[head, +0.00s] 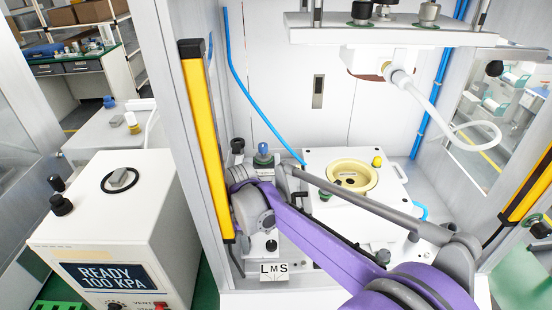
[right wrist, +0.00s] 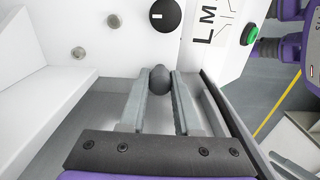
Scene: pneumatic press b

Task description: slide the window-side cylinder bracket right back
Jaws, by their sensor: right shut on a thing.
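In the right wrist view, my right gripper (right wrist: 160,92) has its two grey fingers either side of a dark round knob (right wrist: 159,79), close against it. My left gripper is not in view.
A white block with a cream round seat (head: 352,177) stands inside. A yellow post (head: 205,140) stands at the left opening. A READY 100 KPA box (head: 105,276) stands left. A green button (right wrist: 250,34) is near the lettering.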

